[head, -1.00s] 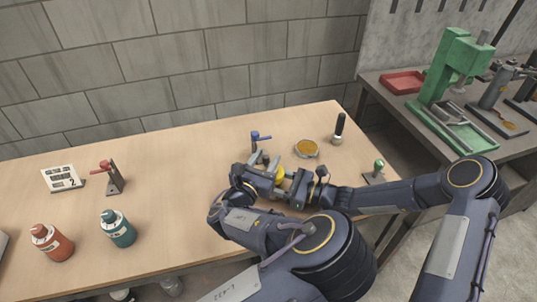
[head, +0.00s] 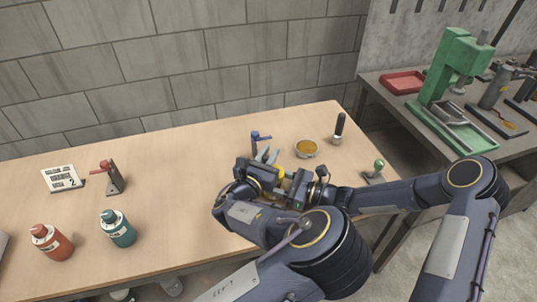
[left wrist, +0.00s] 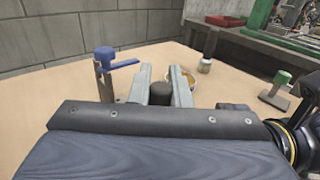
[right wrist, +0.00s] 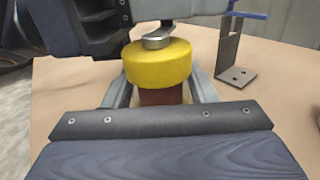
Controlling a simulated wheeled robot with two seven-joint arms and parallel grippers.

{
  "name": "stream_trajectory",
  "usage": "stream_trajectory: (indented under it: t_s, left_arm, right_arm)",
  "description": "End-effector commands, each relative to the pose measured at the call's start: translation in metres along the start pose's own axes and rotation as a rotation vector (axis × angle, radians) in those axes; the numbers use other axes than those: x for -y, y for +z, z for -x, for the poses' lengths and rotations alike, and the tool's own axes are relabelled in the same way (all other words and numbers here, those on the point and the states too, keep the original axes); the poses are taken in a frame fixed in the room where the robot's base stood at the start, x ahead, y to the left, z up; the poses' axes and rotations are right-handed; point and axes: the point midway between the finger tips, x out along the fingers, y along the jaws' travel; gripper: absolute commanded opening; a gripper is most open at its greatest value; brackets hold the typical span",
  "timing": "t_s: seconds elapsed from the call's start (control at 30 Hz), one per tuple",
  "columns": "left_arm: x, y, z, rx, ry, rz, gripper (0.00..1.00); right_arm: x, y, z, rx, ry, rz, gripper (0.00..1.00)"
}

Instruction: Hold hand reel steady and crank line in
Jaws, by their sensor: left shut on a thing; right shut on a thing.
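The hand reel shows as a yellow spool (right wrist: 158,63) with a silver hub on top and a brown grip (right wrist: 160,96) below it in the right wrist view. My right gripper (right wrist: 162,90) is shut around the brown grip, under the spool. In the left wrist view a dark round knob (left wrist: 160,94) sits between the fingers of my left gripper (left wrist: 163,82), which is shut on it. In the head view the left gripper (head: 268,157) is beside the yellow spool (head: 304,175), above the bench. My grippers and arms hide most of the reel there.
A blue-handled bracket (head: 256,141) stands just behind the grippers. An amber dish (head: 306,149), a black-handled tool (head: 339,131) and a green-knobbed stand (head: 376,171) are to the right. A red-handled bracket (head: 109,177) and two bottles stand left. The bench (head: 180,180) between is clear.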

Motion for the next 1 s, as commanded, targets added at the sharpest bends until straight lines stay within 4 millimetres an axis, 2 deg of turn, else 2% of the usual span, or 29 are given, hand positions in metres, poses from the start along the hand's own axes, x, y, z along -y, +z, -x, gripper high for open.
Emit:
stream_trajectory:
  t_s: [0.37,1.0]
  left_arm:
    - [0.002,0.0,-0.005,0.002,-0.141,-0.002,0.0]
    - [0.024,0.001,-0.013,0.003,-0.734,0.001,0.0]
  right_arm:
    - [0.0,0.0,0.0,0.0,0.0,-0.001,0.25]
    - [0.0,0.0,0.0,0.0,0.001,0.0,0.25]
